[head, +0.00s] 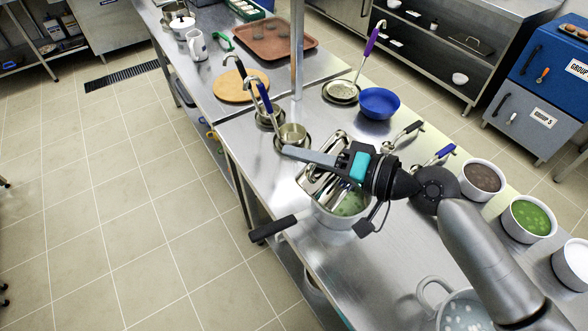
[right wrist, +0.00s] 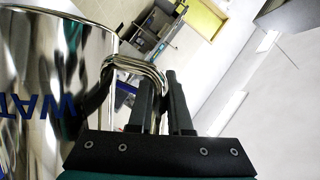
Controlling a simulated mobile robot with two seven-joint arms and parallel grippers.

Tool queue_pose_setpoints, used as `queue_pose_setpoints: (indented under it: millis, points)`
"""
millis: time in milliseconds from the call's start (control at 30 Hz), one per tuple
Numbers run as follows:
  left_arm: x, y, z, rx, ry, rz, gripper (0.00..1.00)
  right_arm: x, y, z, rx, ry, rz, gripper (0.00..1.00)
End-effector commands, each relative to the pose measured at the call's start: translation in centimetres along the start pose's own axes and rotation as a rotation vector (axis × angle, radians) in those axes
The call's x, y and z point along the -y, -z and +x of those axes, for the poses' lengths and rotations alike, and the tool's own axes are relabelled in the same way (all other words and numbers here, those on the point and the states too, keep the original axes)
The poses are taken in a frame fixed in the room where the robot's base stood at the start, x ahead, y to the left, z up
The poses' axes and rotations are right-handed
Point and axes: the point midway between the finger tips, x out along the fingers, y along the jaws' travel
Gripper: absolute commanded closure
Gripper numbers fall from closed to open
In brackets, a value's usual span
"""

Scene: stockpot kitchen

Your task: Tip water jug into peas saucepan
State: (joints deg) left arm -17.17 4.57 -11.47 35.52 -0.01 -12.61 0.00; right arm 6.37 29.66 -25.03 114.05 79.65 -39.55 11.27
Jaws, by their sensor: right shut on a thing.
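The water jug (head: 316,184) is polished steel, with part of a blue "WAT" label showing in the right wrist view (right wrist: 35,75). It is tilted over the peas saucepan (head: 338,222), a pale pan with a long black handle and green contents. My right gripper (head: 326,160) is shut on the jug's bent metal handle, which also shows between the fingers in the right wrist view (right wrist: 140,68). The gripper and jug hide part of the saucepan. I cannot make out any stream of water. My left gripper is in neither view.
Ladles and small pans (head: 292,135) stand behind the jug, near an upright post (head: 297,50). A blue bowl (head: 380,102) is at the back. A brown-filled tub (head: 482,179) and a green-filled tub (head: 529,218) line the right side. A large pot (head: 430,300) stands in front.

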Motion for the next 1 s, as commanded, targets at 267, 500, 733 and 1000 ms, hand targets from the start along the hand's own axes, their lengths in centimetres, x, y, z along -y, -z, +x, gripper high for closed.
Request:
queue_pose_setpoints:
  millis: [267, 500, 733, 1000]
  points:
    - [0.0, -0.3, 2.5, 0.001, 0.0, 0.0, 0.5, -0.9, 1.8, -0.7, -0.003, 0.081, 0.185, 1.0]
    - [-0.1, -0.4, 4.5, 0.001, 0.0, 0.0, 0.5, -2.0, 3.2, -1.3, -0.002, 0.139, 0.323, 1.0]
    - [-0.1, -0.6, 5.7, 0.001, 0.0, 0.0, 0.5, -2.8, 4.8, -1.9, -0.001, 0.193, 0.455, 1.0]
    - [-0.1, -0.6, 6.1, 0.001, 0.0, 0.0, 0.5, -3.0, 6.9, -2.8, 0.0, 0.243, 0.577, 1.0]
